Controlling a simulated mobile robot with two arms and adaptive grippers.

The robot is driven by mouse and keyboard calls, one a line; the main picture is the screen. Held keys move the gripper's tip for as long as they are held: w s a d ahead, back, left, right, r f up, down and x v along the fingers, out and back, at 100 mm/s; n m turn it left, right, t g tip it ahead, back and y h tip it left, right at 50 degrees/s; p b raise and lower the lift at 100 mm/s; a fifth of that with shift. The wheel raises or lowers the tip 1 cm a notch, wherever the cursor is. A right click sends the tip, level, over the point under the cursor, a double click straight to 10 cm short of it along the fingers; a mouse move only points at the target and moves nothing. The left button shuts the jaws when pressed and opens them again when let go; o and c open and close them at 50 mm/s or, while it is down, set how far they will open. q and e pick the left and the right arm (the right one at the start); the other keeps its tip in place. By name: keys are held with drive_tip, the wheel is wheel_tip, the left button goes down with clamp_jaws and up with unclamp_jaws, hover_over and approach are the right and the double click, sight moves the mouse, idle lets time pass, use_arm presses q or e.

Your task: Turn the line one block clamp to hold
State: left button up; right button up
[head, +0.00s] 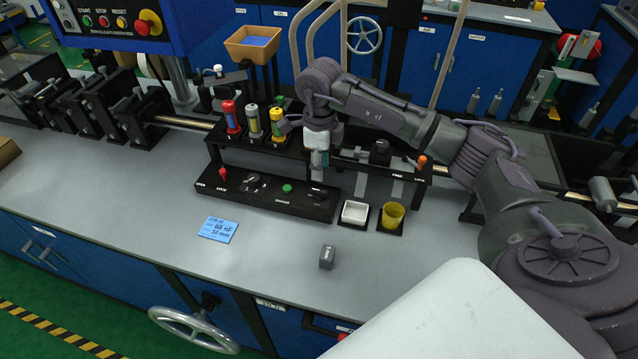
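A black fixture (262,194) stands on the grey bench, with three upright capped cylinders in a row on its rear shelf. They are a red one (231,117), a grey-and-yellow one (254,121) and a yellow one (277,124). The front panel has a red lever (222,174) at its left end, dark knobs and a green button (287,188). An orange-topped lever (421,160) stands at the right, by small lock lettering. I cannot tell which control is the line one block clamp. My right gripper (319,163) points down over the panel's right part; its fingers are too small to read. My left gripper is out of view.
A white tray (355,212) and a yellow cup (392,215) stand right of the panel. A blue card (218,229) and a small dark block (327,257) lie on the bench (130,205). The front left of the bench is clear. My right arm covers the right side.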

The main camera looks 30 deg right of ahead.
sight(320, 190)
wheel_tip(320, 190, down, 7)
drive_tip(key=shift+a+f+p, duration=0.1)
drive_tip(key=shift+p, duration=0.65)
drive_tip(key=shift+f, duration=0.35)
drive_tip(key=shift+c, duration=0.3)
clamp_jaws()
